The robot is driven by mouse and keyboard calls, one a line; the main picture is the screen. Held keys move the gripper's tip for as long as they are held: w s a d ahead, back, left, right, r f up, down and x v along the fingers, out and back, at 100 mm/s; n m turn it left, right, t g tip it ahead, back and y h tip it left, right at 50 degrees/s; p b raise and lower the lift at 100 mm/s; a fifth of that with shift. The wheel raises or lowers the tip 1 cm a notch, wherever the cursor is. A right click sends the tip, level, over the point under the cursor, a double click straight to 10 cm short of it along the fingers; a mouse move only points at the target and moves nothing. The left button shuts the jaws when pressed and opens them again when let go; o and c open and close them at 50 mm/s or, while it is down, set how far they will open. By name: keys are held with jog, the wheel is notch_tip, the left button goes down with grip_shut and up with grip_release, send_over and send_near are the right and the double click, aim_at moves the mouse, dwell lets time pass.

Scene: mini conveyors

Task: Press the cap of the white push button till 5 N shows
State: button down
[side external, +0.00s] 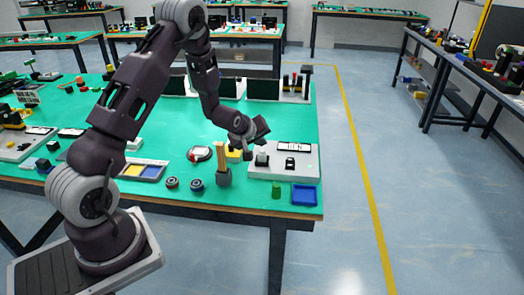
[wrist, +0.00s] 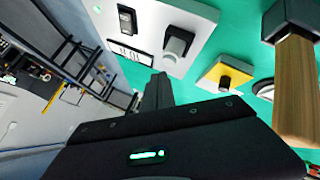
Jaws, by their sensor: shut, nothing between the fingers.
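The white push button (side external: 263,151) stands on a white panel (side external: 308,173) at the right end of the green table. In the wrist view its pale cap (wrist: 177,44) shows with a dark part around it. My gripper (side external: 248,153) is shut and empty, just left of the button in the side view.
A black rocker switch (side external: 290,163) shares the panel. A yellow button block (side external: 234,155) and an upright wooden-handled tool (side external: 222,160) stand to the left, close to my gripper. A blue tray (side external: 305,195) and a green cylinder (side external: 276,191) lie near the front edge.

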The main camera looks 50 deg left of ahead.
aim_at(261, 154)
jog(key=shift+f, duration=0.15)
jog(key=shift+f, duration=0.3)
jog(key=shift+f, duration=0.4)
dwell(0.5)
jog(key=shift+r, duration=0.85)
jog(key=shift+r, duration=2.5)
